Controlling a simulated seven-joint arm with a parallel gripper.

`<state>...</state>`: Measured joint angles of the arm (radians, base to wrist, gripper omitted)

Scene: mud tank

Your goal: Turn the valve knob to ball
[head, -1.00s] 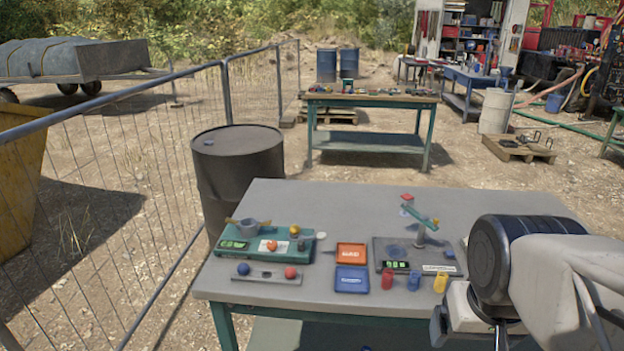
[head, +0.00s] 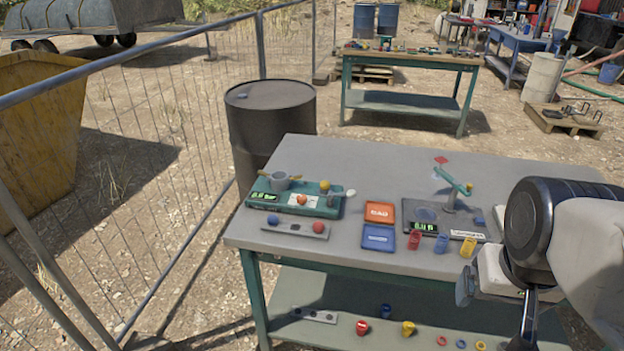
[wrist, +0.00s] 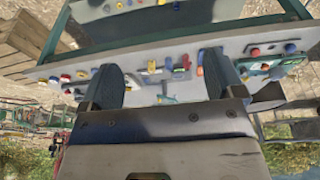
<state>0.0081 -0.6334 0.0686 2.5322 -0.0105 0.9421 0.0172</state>
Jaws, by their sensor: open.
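The valve device is a green box (head: 322,208) at the left of the grey table in the head view. An orange-red knob (head: 301,199) sits on its white plate, likely the valve knob; its pointing direction is too small to read. A grey cup (head: 280,182) and a yellow ball (head: 324,186) are on the box, and a green display is at its front left. The box also shows at the right of the wrist view (wrist: 264,70). My gripper (wrist: 160,62) is open and empty, apart from the knob, over the table's right side.
Orange (head: 380,212) and blue (head: 378,238) trays, a balance device (head: 449,216) and coloured cups stand to the right. A lower shelf (head: 350,310) holds small items. A black drum (head: 270,115) stands behind the table.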

